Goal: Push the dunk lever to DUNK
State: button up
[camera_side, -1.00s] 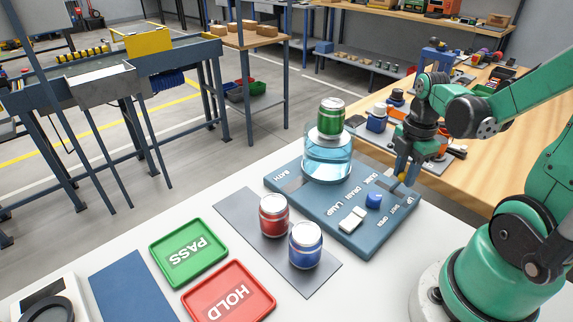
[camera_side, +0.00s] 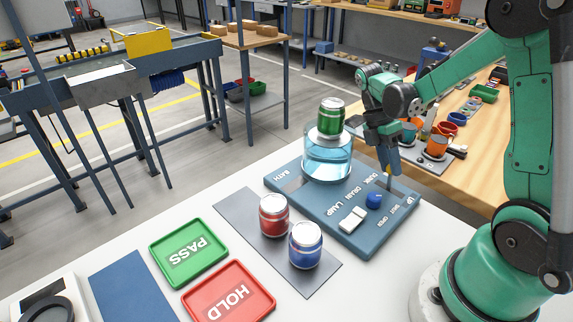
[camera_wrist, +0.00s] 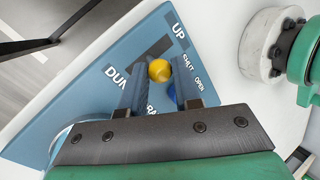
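The dunk lever's yellow knob (camera_wrist: 159,70) shows in the wrist view between the tips of my gripper (camera_wrist: 160,78). It lies between the UP and DUNK labels on the blue panel (camera_side: 330,208). One finger is on either side of the knob with little gap; whether they clamp it I cannot tell. In the side view my gripper (camera_side: 390,168) is low over the panel's right end, and its fingers mostly hide the lever. A green can (camera_side: 331,117) stands upright above the clear water tank (camera_side: 327,162) at the panel's far left end.
A white lamp switch (camera_side: 352,219) and a blue drain knob (camera_side: 374,201) sit close to the lever. A red can (camera_side: 273,216) and a blue can (camera_side: 305,246) stand on a grey strip. Green PASS (camera_side: 188,252) and red HOLD (camera_side: 229,294) trays lie in front.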

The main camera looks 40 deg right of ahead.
jog(key=o, duration=0.4)
jog(key=shift+r, duration=0.1)
jog(key=shift+v, duration=2.75)
jog(key=a+r+m+t, duration=0.1)
jog(key=a+m+t, duration=0.3)
jog(key=a+r+m+t, duration=0.1)
jog(key=a+m+t, duration=0.3)
jog(key=a+m, duration=0.1)
jog(key=w+a+r+m+t, duration=0.1)
jog(key=a+m+t, duration=0.3)
jog(key=a, duration=0.1)
jog(key=shift+a+t, duration=0.25)
jog(key=shift+t, duration=0.05)
